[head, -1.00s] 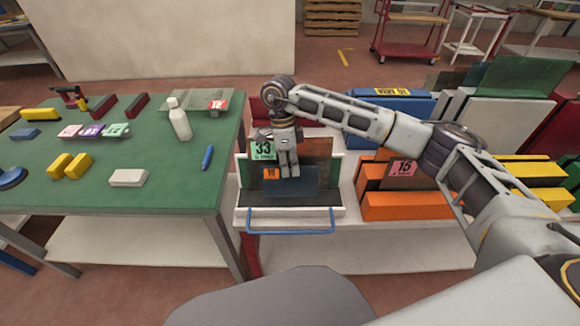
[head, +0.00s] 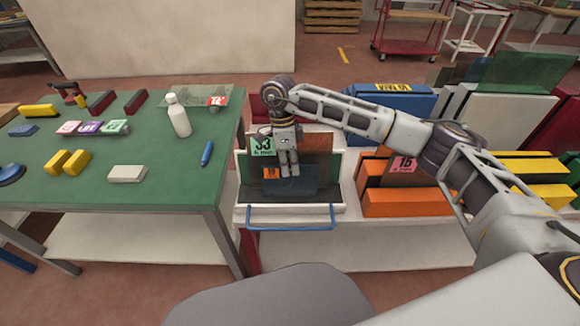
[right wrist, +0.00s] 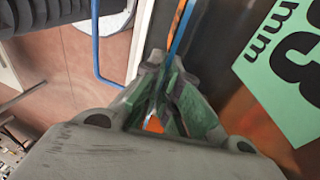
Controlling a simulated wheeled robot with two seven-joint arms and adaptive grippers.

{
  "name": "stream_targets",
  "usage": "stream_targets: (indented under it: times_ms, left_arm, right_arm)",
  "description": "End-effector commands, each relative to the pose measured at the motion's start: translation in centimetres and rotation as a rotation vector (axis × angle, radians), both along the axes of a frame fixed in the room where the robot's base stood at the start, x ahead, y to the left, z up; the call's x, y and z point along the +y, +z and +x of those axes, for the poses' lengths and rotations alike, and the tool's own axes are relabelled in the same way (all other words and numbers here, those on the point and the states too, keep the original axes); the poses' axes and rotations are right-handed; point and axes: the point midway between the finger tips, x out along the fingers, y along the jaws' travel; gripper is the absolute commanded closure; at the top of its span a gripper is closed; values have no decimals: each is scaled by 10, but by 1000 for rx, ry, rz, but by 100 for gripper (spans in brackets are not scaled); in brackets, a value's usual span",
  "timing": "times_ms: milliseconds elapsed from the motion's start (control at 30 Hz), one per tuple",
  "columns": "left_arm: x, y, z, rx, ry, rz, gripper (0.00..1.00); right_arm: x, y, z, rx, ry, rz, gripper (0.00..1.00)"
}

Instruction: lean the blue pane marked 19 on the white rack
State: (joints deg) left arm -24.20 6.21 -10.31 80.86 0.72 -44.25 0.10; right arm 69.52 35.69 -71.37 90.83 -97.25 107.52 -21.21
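The blue pane (head: 304,181) stands in the front of a white holder with a blue handle, its small orange label (head: 270,173) too small to read surely. My right gripper (head: 290,172) points down over its upper edge. In the right wrist view the fingers (right wrist: 165,85) close in on the pane's thin blue edge (right wrist: 177,32) and appear to pinch it. The white rack (head: 500,125) stands at the right, with green panes (head: 535,75) at its back. My left gripper is out of view.
Behind the blue pane stand a pane with a green 33 label (head: 263,146) and a brown pane (head: 316,146). An orange rack (head: 400,203) and a blue rack (head: 395,103) stand between holder and white rack. A green table (head: 120,190) lies left.

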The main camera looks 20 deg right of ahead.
Motion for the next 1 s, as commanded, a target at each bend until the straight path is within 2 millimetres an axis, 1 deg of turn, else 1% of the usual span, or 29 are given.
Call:
stream_targets:
  times_ms: [200,1000]
  left_arm:
    - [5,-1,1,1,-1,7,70]
    - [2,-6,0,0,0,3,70]
  right_arm:
    - [0,0,0,0,0,0,100]
    - [0,-7,0,0,0,0,100]
